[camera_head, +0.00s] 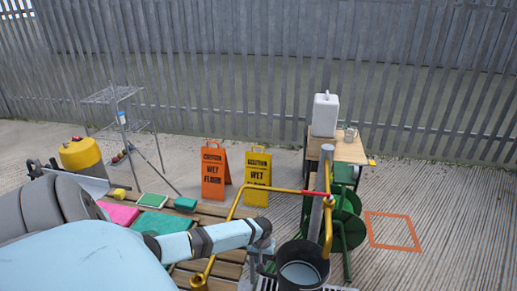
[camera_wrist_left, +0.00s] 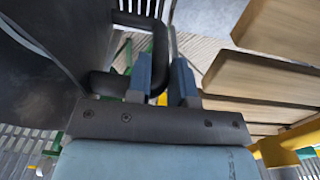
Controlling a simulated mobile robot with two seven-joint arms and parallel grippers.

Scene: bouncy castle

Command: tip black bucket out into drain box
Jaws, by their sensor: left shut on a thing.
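The black bucket (camera_head: 318,259) is at the bottom centre of the head view, its mouth facing up and a grey-blue surface showing inside. I cannot tell whether that surface is water. My left gripper (camera_head: 264,250) is at the bucket's left side. In the left wrist view my left gripper (camera_wrist_left: 163,82) is shut on the bucket's black side handle (camera_wrist_left: 131,20), with the dark bucket wall (camera_wrist_left: 28,75) at left. A pale slatted grate (camera_head: 264,284), perhaps the drain box, shows in part under the bucket; the rest is hidden. My right gripper is out of view.
A yellow pipe (camera_head: 243,193) with a red section and a grey post stand close behind the bucket. A green hose reel (camera_head: 349,225) is to the right, near a wooden table (camera_head: 351,150) with a white canister (camera_head: 325,114). Wooden slats (camera_head: 228,270) lie left. Two wet-floor signs stand behind.

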